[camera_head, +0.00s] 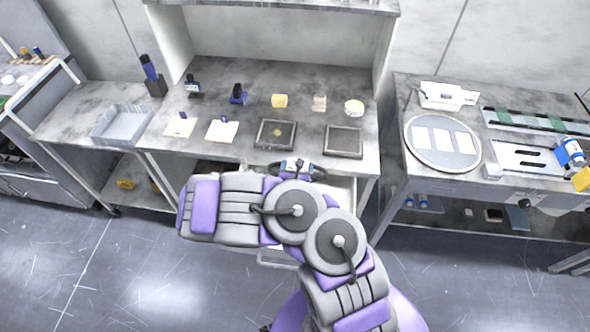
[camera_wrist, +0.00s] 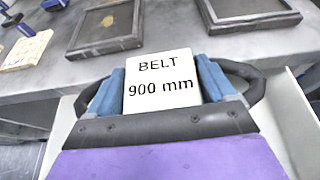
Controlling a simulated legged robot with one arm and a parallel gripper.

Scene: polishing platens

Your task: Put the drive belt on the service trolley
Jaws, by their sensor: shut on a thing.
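The drive belt (camera_wrist: 254,82) is a black loop with a white label reading "BELT 900 mm". My gripper (camera_wrist: 160,88) is shut on it, with blue fingers on both sides of the label. In the head view my gripper (camera_head: 297,170) holds the belt at the front edge of the middle bench, over an open pale drawer (camera_head: 341,188). Part of the belt is hidden behind my gripper. A low grey stand (camera_head: 62,112) at the left, with a lower shelf and what look like casters, may be the service trolley; I cannot tell for sure.
The stand carries a grey tray (camera_head: 122,124) and has bare top left of it. The middle bench (camera_head: 222,80) holds two dark framed plates (camera_head: 275,134) and small items. A right bench (camera_head: 398,150) carries a round platen (camera_head: 443,144). Floor at left (camera_head: 130,265) is clear.

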